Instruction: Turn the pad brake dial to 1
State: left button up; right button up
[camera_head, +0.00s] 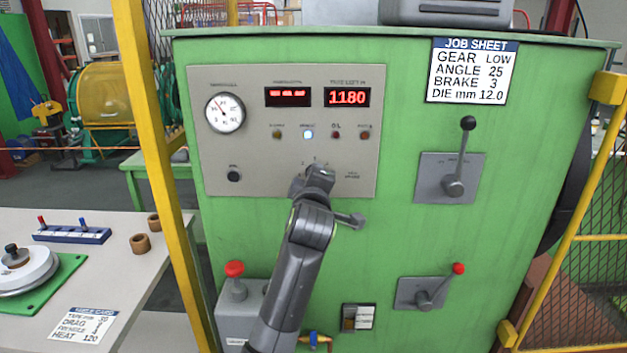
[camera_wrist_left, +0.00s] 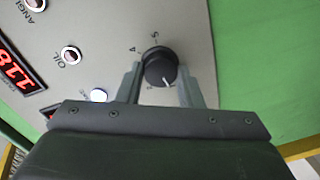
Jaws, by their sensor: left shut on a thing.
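The pad brake dial (camera_wrist_left: 157,62) is a round black knob on the grey panel, seen in the left wrist view. The digits 4 and 5 are printed beside it. A white mark on the knob points toward the lower edge of the picture. My left gripper (camera_wrist_left: 160,78) is shut on the knob, with one finger on each side. In the head view my left gripper (camera_head: 316,172) reaches up to the panel's lower middle and hides the dial. Small digits show just above it, too small to read surely. My right gripper is not in view.
The grey panel (camera_head: 215,170) holds a round gauge (camera_head: 225,113), red displays, several lamps and a black knob (camera_head: 233,176). A job sheet (camera_head: 472,71) reads BRAKE 3. Levers (camera_head: 453,186) stand to the right. A yellow post (camera_head: 160,150) stands at the left, beside a table (camera_head: 110,235).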

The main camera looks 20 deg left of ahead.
pick_arm(q)
jog(key=o, duration=1)
jog(key=shift+w, duration=0.15)
